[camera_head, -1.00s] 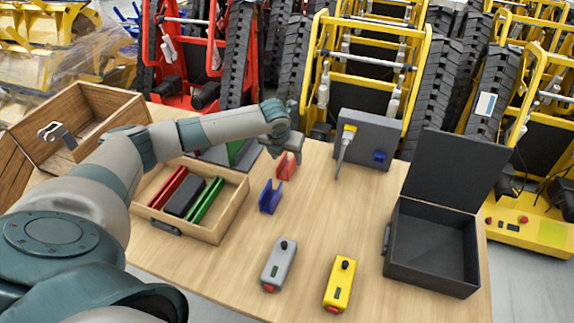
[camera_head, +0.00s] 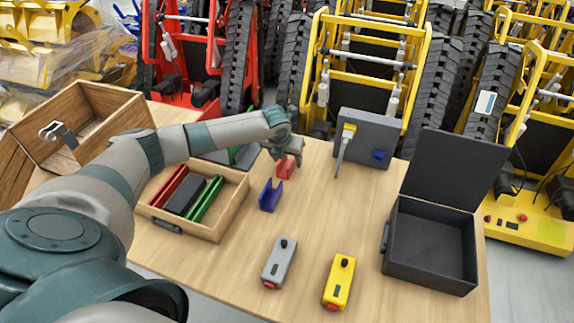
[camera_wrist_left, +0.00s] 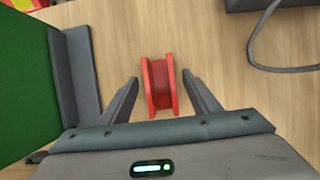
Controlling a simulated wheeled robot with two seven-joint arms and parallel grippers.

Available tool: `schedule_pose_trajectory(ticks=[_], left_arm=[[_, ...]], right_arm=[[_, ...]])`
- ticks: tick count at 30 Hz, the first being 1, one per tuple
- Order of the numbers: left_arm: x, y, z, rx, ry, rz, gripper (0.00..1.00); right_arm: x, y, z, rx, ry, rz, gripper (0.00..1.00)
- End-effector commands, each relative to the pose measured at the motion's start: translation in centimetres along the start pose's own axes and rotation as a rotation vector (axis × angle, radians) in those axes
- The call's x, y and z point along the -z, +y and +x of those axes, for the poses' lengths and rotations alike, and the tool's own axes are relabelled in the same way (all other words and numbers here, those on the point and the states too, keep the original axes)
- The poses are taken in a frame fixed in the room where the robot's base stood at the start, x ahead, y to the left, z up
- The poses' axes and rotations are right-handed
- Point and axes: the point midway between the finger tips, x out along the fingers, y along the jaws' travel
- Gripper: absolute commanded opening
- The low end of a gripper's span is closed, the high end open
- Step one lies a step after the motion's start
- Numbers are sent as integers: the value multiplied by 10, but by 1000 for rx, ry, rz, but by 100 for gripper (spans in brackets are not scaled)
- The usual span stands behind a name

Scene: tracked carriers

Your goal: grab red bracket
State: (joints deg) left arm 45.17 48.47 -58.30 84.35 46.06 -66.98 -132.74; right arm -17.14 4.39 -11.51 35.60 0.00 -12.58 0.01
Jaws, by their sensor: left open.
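The red bracket (camera_wrist_left: 160,87) stands on the wooden table between the two open fingers of my left gripper (camera_wrist_left: 164,95) in the left wrist view. A small gap shows on each side of it, so the fingers look apart from it. In the head view the red bracket (camera_head: 286,168) shows just below my left gripper (camera_head: 287,155), which partly covers it. A blue bracket (camera_head: 270,196) stands on the table nearer to me. My right gripper is not in view.
A wooden tray (camera_head: 232,213) with red, black and green pieces lies left. A grey box with a cable (camera_head: 368,135) stands behind right. An open black case (camera_head: 432,278), a grey remote (camera_head: 278,263) and a yellow remote (camera_head: 339,283) are to the right and front. A green panel (camera_wrist_left: 25,80) is beside the gripper.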

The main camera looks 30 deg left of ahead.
Motion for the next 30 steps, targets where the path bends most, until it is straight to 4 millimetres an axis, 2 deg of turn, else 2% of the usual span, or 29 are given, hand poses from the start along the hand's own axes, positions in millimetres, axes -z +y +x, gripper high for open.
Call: schedule_pose_trajectory(ticks=[21, 22, 23, 28, 30], left_arm=[[2, 0, 5, 0, 0, 0, 56], [2, 0, 5, 0, 0, 0, 54], [2, 0, 5, 0, 0, 0, 47], [2, 0, 4, 0, 0, 0, 6], [1, 0, 4, 0, -1, 0, 2]], right_arm=[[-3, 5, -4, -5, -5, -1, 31], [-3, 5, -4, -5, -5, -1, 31], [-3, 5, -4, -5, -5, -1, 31], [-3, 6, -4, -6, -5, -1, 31], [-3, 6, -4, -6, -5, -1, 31]])
